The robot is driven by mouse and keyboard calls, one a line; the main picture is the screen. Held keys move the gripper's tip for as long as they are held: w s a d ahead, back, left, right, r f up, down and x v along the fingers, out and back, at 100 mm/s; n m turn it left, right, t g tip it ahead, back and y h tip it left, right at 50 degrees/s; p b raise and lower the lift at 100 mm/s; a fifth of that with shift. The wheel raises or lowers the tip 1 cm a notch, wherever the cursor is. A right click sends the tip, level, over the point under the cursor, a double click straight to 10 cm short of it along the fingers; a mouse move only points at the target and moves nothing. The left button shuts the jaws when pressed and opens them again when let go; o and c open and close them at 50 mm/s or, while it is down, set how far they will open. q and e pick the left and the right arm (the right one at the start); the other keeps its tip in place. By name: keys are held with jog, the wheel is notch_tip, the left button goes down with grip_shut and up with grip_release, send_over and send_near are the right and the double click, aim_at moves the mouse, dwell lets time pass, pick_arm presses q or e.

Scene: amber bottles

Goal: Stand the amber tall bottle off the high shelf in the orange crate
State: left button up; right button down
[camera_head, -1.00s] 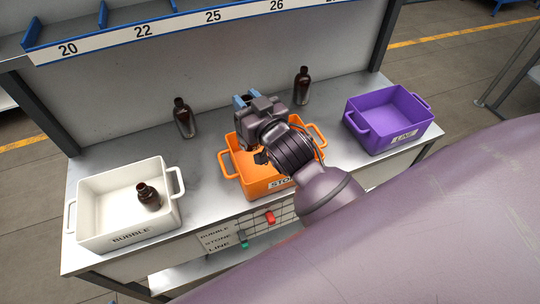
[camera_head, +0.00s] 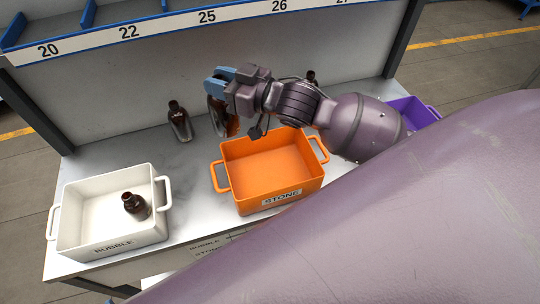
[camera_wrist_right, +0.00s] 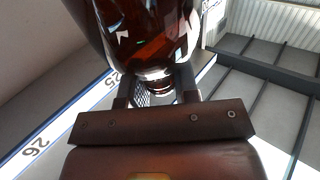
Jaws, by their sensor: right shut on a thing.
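My right gripper (camera_head: 218,84) is shut on an amber bottle (camera_head: 217,118), seen below its blue fingers behind the left part of the orange crate. In the right wrist view the bottle (camera_wrist_right: 150,30) looms large and brown, with its narrow part between the fingers (camera_wrist_right: 157,88). My arm hides part of it in the head view. The orange crate (camera_head: 250,192), labelled STONE, stands in the middle of the table and is empty. My left gripper is not in view.
A white crate (camera_head: 75,235) labelled BUBBLE holds a dark bottle (camera_head: 135,206). Another bottle (camera_head: 180,122) stands at the back, left of my gripper. One more (camera_head: 311,78) is partly behind my arm. A purple crate (camera_head: 420,108) is at the right. A numbered shelf (camera_head: 170,30) runs above.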

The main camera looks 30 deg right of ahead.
jog(key=y, duration=0.1)
jog(key=n+g, duration=0.1)
jog(key=n+g+y, duration=0.1)
jog(key=shift+s+d+r+y, duration=0.3)
jog(key=shift+d+r, duration=0.05)
jog(key=shift+d, duration=0.05)
notch_tip(320, 180, down, 20)
jog(key=s+d+n+g+y+b, duration=0.1)
jog(key=s+n+g+y, duration=0.1)
jog(key=shift+d+r, duration=0.25)
jog(key=shift+d, duration=0.1)
jog(key=shift+f+b, duration=0.15)
jog(key=shift+b, duration=0.15)
jog(key=c, duration=0.9)
grip_release()
jog(key=shift+o, duration=0.2)
